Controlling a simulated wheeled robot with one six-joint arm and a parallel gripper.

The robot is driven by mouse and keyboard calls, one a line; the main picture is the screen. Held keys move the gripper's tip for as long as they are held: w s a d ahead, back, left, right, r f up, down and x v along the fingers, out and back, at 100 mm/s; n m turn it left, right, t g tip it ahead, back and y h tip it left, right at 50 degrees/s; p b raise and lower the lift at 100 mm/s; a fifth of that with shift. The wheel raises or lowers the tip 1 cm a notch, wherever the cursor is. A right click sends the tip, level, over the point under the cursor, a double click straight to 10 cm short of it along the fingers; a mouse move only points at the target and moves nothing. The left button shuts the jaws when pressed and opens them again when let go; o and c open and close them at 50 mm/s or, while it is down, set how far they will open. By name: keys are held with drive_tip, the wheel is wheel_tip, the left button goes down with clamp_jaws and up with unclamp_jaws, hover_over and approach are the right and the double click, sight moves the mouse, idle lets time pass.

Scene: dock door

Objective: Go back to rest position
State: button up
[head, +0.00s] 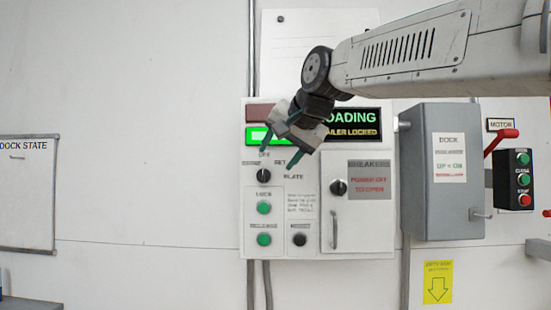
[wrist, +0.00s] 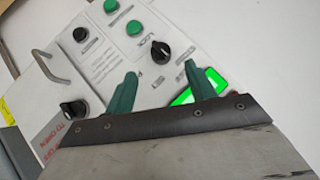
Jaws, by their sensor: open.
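My gripper (head: 277,165) is open and empty in front of the upper part of the control panel (head: 380,240). Its two green fingers also show in the wrist view (wrist: 165,90), spread apart. Just below the fingers in the head view is a black selector knob (head: 264,175) with labels around it; it also shows in the wrist view (wrist: 160,51). I cannot tell whether a finger touches the panel. My gripper partly covers the lit green indicator (head: 257,136) and the sign reading "...OADING / ...AILER LOCKED" (head: 355,124).
Green buttons (head: 264,208) and a breaker door (head: 357,225) with a knob and handle are on the panel. The wall at left is mostly clear.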

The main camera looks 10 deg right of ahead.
idle(0.4)
drive_tip(key=s+d+f+n+g+h, duration=0.1)
drive_tip(key=s+d+f+n+g, duration=0.15)
drive_tip(key=f, duration=0.75)
drive_tip(key=s+d+f+n+g+h, duration=0.1)
drive_tip(key=s+d+f+g, duration=0.2)
drive_tip(key=s+f, duration=1)
drive_tip(key=s+d+f+n+g+h, duration=0.1)
drive_tip(key=s+d+f+g, duration=0.3)
drive_tip(key=s+d+f, duration=0.6)
drive_tip(key=s+f, duration=0.4)
drive_tip(key=s, duration=0.4)
drive_tip(key=shift+s+d+h, duration=0.25)
drive_tip(key=shift+d+h, duration=0.05)
drive_tip(key=shift+h, duration=0.1)
